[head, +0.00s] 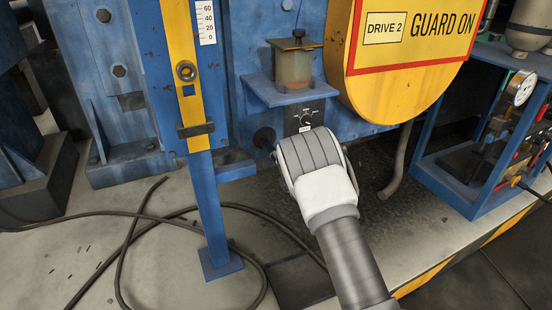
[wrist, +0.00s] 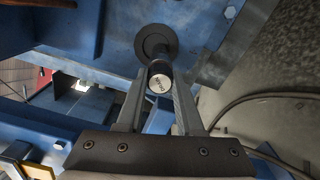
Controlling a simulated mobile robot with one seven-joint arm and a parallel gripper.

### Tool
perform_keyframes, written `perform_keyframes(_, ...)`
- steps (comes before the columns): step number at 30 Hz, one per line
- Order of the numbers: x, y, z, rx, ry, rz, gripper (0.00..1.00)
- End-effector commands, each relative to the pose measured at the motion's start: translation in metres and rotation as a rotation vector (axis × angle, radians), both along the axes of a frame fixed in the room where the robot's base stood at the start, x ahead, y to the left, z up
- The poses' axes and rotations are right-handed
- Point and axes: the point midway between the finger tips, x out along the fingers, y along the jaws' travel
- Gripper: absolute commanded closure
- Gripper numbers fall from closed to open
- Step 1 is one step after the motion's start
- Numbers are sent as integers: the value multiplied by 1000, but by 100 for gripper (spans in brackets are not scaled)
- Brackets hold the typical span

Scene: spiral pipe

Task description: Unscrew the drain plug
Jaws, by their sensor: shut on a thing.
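The drain plug (wrist: 159,84) is a short dark cylinder with a pale lettered end face, in the upper middle of the wrist view. It points toward the camera in front of a dark round flange (wrist: 155,41) on the blue housing. Whether it is seated or partly out, I cannot tell. My gripper (wrist: 161,72) is shut on the plug, one finger on each side. In the head view my white and grey wrist covers the fingers and plug.
A yellow guard (head: 400,85) hangs above right of my wrist. A small reservoir (head: 293,64) sits on a blue bracket above it. A blue post (head: 212,210) stands left, with a dark cable (head: 130,230) on the floor. A blue gauge frame (head: 470,150) stands right.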

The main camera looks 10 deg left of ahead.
Motion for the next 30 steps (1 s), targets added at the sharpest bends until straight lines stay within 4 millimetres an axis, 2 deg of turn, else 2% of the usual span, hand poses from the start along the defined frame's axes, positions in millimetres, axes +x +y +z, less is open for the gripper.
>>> perform_keyframes(9,-1,1,-1,-425,-245,4,100)
perform_keyframes(15,-1,0,0,-642,-370,1,100)
perform_keyframes(24,0,-1,0,-679,-392,-2,100)
perform_keyframes(25,0,-1,0,-678,-392,-2,61)
perform_keyframes(27,0,-1,0,-678,-392,-2,48)
perform_keyframes(30,0,-1,0,-677,-391,-1,48)
